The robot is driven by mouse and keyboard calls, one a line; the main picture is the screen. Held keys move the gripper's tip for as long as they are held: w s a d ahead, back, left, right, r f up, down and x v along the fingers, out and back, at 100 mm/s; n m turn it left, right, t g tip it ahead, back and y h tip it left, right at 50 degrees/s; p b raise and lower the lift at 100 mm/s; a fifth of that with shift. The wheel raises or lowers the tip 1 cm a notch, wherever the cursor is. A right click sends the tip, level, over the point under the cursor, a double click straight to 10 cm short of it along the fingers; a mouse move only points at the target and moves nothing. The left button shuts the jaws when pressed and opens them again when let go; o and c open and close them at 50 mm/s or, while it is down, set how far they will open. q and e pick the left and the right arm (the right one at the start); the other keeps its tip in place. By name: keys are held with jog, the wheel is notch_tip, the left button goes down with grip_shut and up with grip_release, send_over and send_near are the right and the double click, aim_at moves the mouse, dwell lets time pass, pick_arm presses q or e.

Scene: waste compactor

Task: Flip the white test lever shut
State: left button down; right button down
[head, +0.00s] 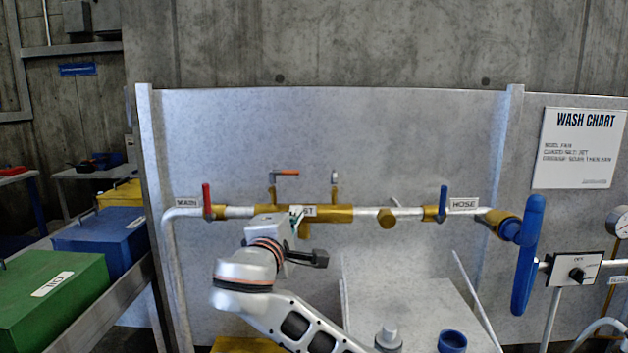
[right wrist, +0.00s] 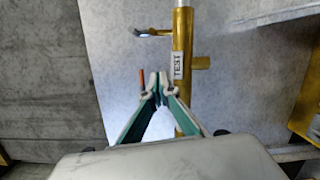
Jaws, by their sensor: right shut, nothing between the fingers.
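The small white test lever (head: 335,176) sits on top of the right-hand brass stub on the brass pipe. It looks short, as if seen end-on, so its exact angle is hard to tell. In the right wrist view its pale end (right wrist: 140,33) shows at upper left, clear of my fingers. The TEST label (head: 307,211) is on the pipe below. My right gripper (head: 298,217) is shut and empty, in front of the pipe near the label; its fingertips (right wrist: 157,88) show beside the pipe, below the label in that view. My left gripper is not in view.
An orange lever (head: 286,172) lies sideways on the left-hand stub. A red MAIN lever (head: 207,197) and blue HOSE lever (head: 443,203) stand upright along the pipe. A large blue handle (head: 527,255) is at right. The panel above the pipe is clear.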

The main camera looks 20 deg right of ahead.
aim_at(335, 182)
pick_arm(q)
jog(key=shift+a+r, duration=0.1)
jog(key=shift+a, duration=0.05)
pick_arm(e)
jog(key=r, duration=0.2)
jog(key=r+h, duration=0.1)
jog(key=shift+s+r, duration=0.25)
jog(key=shift+s, duration=0.05)
pick_arm(q)
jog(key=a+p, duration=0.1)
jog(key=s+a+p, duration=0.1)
jog(key=p, duration=0.1)
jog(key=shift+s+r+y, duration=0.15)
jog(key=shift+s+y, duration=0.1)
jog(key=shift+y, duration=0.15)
pick_arm(e)
jog(key=w+d+r, duration=0.1)
jog(key=w+d, duration=0.6)
jog(key=d, duration=0.1)
jog(key=shift+w+d, duration=0.25)
jog(key=shift+w, duration=0.05)
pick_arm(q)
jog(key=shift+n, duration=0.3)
pick_arm(e)
jog(key=shift+r, duration=0.1)
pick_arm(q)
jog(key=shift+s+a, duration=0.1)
pick_arm(e)
jog(key=shift+w+d, duration=0.1)
jog(key=shift+w, duration=0.05)
